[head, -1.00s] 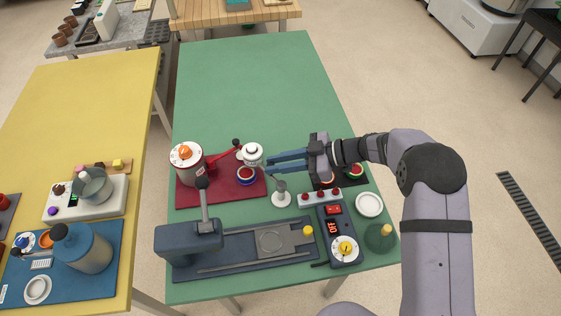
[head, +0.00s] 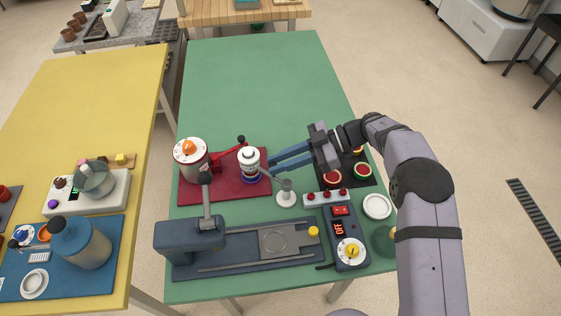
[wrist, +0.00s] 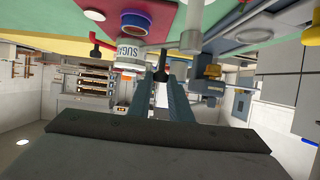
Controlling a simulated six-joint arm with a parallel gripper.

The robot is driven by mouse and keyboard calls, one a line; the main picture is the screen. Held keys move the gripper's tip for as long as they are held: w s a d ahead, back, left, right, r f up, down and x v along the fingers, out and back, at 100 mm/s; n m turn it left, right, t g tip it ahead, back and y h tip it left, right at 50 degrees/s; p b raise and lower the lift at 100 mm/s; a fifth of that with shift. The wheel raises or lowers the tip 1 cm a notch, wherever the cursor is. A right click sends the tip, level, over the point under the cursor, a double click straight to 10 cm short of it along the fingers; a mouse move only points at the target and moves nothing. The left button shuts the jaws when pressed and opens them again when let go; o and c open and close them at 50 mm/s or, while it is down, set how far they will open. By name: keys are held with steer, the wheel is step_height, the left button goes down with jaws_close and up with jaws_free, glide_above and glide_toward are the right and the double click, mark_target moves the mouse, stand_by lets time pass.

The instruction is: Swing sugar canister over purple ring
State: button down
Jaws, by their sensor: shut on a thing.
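The white sugar canister (head: 249,160), with its label upside down in the wrist view (wrist: 127,53), is raised above the red mat. The purple-blue ring (head: 252,179) with a red middle lies on that mat. It also shows in the wrist view (wrist: 135,22). In the head view the canister's lower part overlaps the ring; I cannot tell exactly how centred it is. A grey arm seems to run from the canister to a white post (head: 286,196). My gripper (head: 272,165) is shut on a dark handle (wrist: 160,76) beside the canister.
A white and red can (head: 192,160) with a red lever stands left on the red mat (head: 222,194). A dark blue press (head: 190,238) and a control box (head: 347,246) are at the front. A red-button strip (head: 325,197) is near the post. The green table's back is clear.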

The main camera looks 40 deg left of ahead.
steer(key=shift+r, duration=0.1)
steer(key=c, duration=1.6)
jaws_free()
steer(key=shift+s, duration=0.1)
steer(key=shift+w+d+r+b, duration=0.1)
steer(key=shift+w+d+b, duration=0.25)
steer(key=shift+w, duration=0.1)
steer(key=shift+b+v, duration=1)
steer(key=shift+v, duration=2.1)
